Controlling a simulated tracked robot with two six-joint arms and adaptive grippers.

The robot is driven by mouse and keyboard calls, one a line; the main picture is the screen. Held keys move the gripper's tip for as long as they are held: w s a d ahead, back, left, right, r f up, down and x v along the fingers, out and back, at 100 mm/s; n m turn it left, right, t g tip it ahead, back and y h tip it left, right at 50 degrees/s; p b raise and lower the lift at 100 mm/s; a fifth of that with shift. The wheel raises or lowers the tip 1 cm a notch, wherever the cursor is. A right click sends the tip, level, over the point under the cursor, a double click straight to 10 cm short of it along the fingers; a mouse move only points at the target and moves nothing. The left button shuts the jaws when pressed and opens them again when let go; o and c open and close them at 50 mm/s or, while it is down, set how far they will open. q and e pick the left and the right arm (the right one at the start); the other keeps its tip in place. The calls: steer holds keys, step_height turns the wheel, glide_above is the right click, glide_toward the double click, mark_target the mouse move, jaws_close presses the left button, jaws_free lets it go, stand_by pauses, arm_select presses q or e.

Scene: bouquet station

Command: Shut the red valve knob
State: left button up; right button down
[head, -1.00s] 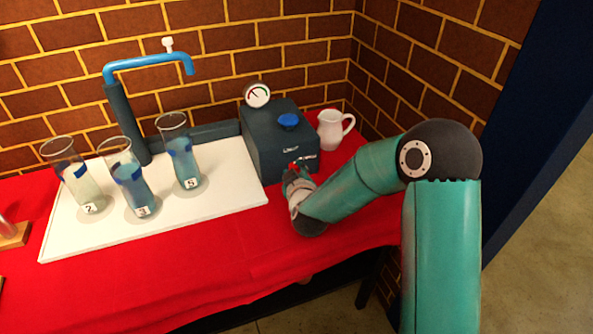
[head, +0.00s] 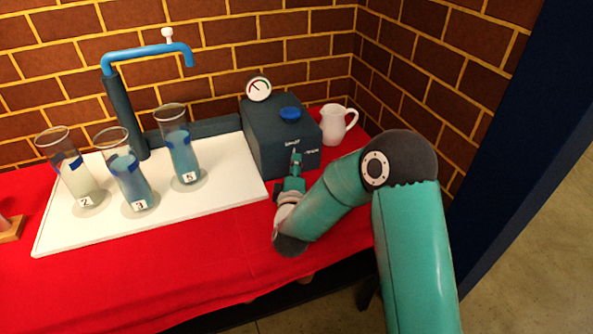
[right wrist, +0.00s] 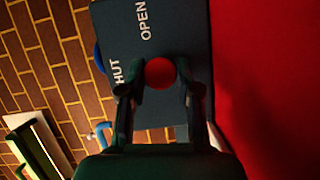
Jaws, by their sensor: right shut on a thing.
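The red valve knob (right wrist: 160,73) is on the front of a dark box (head: 265,150), between the words SHUT and OPEN. In the right wrist view the knob shows as a round red shape between the fingers, with OPEN above it and SHUT, partly cut off, to its left. My right gripper (right wrist: 162,88) is shut on the knob. In the head view my right gripper (head: 296,160) is at the box's front face and hides the knob. Which way the knob's pointer is turned cannot be seen. My left gripper is not in view.
A blue knob (head: 290,114) and a gauge (head: 259,89) are on the box. A white jug (head: 337,125) stands right of it. Several glass cylinders stand on the white board (head: 225,190) at left, under a blue pipe (head: 150,50). Red cloth (head: 200,265) in front is clear.

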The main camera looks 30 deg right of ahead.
steer(key=shift+a+f+n+b, duration=0.25)
steer(key=shift+f+n+b, duration=0.05)
steer(key=shift+n, duration=0.4)
steer(key=shift+t, duration=0.4)
steer(key=c, duration=1)
jaws_free()
steer(key=shift+o, duration=0.9)
steer(key=shift+d+r, duration=0.1)
steer(key=v, duration=1.2)
steer(key=shift+w, duration=0.1)
